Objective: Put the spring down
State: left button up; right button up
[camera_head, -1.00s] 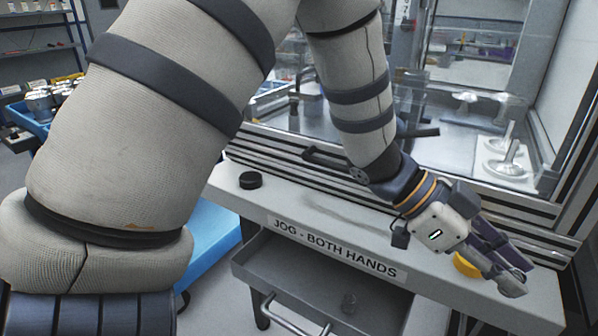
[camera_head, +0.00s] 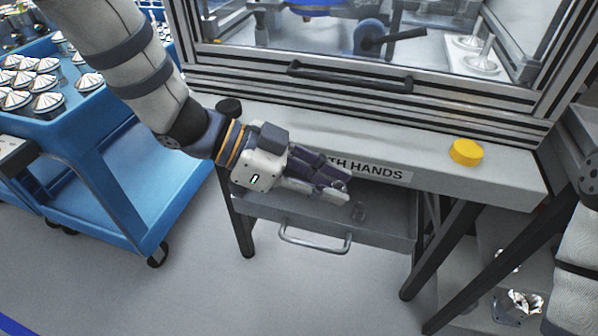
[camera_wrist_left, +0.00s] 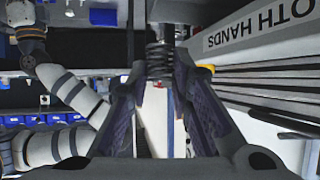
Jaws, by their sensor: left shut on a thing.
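In the head view my left gripper (camera_head: 345,190) hangs over the open grey drawer (camera_head: 385,222) under the bench, in front of the bench label. In the left wrist view the dark coil spring (camera_wrist_left: 160,62) is held between the tips of the left gripper (camera_wrist_left: 160,80), which is shut on it. In the head view the spring is not clearly visible at the fingertips. A small dim object (camera_head: 358,210) lies in the drawer near the fingertips. My right gripper is out of view; part of my right arm shows at the right edge.
A yellow round button (camera_head: 466,152) and a black round one (camera_head: 229,107) sit on the bench (camera_head: 425,135). A blue cart (camera_head: 110,190) with metal parts stands on the left. The machine's framed door rises behind. The drawer handle (camera_head: 315,240) juts forward.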

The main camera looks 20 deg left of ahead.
pick_arm(q)
jog(key=w+a+f, duration=0.4)
jog(key=a, duration=0.1)
jog(key=b, duration=0.2)
send_over(287, 205)
jog(key=f, duration=0.4)
jog(key=shift+s+d+f, duration=0.25)
jog(key=shift+f, duration=0.05)
jog(key=shift+w+a+f+b, duration=0.1)
jog(key=shift+a+f+b, duration=0.05)
jog(key=shift+f, duration=0.7)
jog(key=shift+w+a+f+b, duration=0.1)
jog(key=shift+f+b, duration=0.05)
jog(key=shift+f, duration=0.7)
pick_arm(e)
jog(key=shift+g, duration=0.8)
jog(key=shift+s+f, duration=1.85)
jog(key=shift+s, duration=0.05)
pick_arm(q)
jog(key=shift+f, duration=0.2)
jog(key=o, duration=0.7)
jog(key=shift+c, duration=0.2)
